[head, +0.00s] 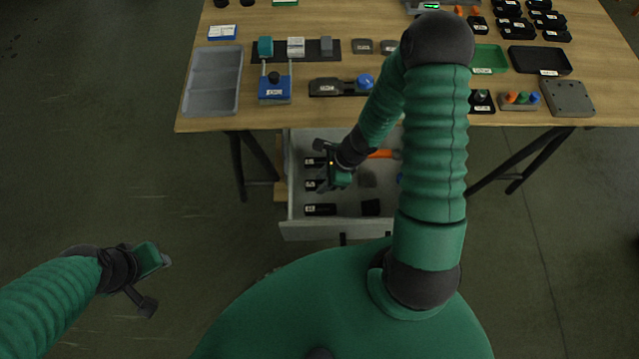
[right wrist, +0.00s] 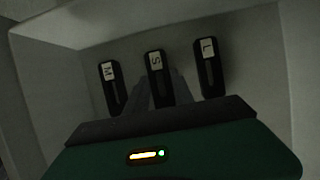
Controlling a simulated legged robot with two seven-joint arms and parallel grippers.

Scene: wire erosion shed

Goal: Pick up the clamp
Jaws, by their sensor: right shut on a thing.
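Three slim black pieces, which look like the clamps, lie side by side in an open drawer. In the right wrist view they are the clamp marked M (right wrist: 112,88), the clamp marked S (right wrist: 157,72) and the clamp marked L (right wrist: 208,68). My right gripper (head: 322,168) reaches down into the drawer; its grey fingers stand on both sides of the S clamp and are shut on it. The gripper body hides the clamp's near end. My left gripper (head: 157,284) is open and empty above the floor, away from the drawer.
The light drawer (head: 305,231) sticks out under the wooden table (head: 205,120). It also holds an orange-handled tool (head: 381,154) and dark items to the right. On the table are a grey tray (head: 213,103), a blue fixture (head: 274,96) and many small parts. Drawer walls surround my right gripper.

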